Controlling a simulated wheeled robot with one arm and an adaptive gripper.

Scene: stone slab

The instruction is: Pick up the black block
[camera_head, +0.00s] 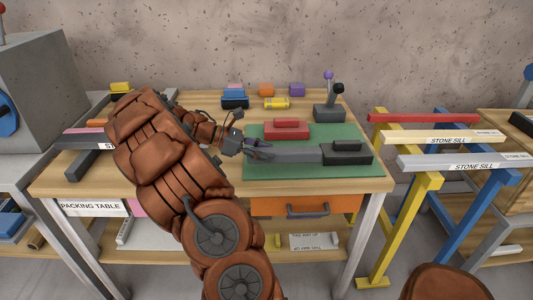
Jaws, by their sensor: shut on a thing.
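A black block (347,147) with a raised handle-like top sits at the right part of the green mat (350,172) on the wooden table. A long grey bar (296,153) runs left from it to my gripper. My gripper (262,150) is low over the mat's left part, its fingers closed at the bar's left end and apart from the black block. The exact contact is small and partly hidden by the fingers. Another dark block (235,104) lies at the back of the table, by a blue block.
A red block (287,131) lies on the mat just behind the bar. A grey lever fixture (328,112) stands behind right. Yellow (277,103), orange (266,90) and purple (297,90) blocks line the back. Trestles with stone sills (468,160) stand right.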

